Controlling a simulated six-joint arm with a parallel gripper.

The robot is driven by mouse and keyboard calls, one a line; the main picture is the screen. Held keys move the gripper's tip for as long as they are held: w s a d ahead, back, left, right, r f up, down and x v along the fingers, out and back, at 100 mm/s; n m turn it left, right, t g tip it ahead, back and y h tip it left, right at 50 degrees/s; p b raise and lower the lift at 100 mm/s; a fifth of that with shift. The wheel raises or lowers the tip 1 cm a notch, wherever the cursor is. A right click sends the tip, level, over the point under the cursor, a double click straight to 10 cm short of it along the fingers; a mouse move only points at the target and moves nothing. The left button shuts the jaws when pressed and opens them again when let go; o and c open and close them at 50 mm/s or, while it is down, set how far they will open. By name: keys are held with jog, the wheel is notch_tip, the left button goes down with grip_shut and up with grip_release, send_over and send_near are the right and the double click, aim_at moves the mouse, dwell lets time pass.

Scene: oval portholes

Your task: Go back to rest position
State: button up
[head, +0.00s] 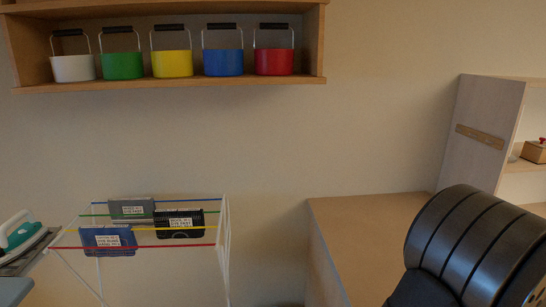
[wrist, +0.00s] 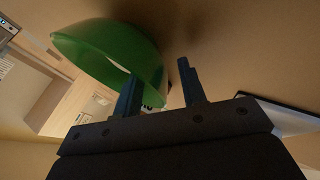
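In the head view, my dark ribbed arm fills the lower right, and my gripper is not visible there.
Several coloured pots, among them a green pot (head: 122,66), stand on a wall shelf (head: 170,87). A drying rack (head: 225,240) holds labelled cloths at lower left, beside an iron (head: 20,235). A wooden counter (head: 365,215) stands near my arm, with a cabinet (head: 480,130) at right.

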jog(key=v, duration=1.7)
jog(key=x, duration=1.7)
jog(key=shift+s+d+f, duration=0.1)
jog(key=shift+s+f, duration=0.1)
jog(key=shift+f, duration=0.15)
jog(key=shift+r, duration=0.25)
jog(key=shift+s+a+r, duration=0.1)
jog(key=shift+a, duration=1.35)
jog(key=o, duration=1.4)
jog(key=shift+c, duration=0.2)
jog(key=s+d+r+m+t+y, duration=0.1)
jog(key=d+r+m+t, duration=0.15)
jog(key=r+m, duration=0.95)
jog(key=d+r+m+t, duration=0.1)
jog(key=d+r+m, duration=0.5)
jog(key=r, duration=1.1)
notch_tip(320, 180, down, 9)
jog(key=s+d+m, duration=0.1)
jog(key=s+m, duration=0.1)
jog(key=shift+s+d, duration=0.15)
jog(key=shift+d, duration=0.2)
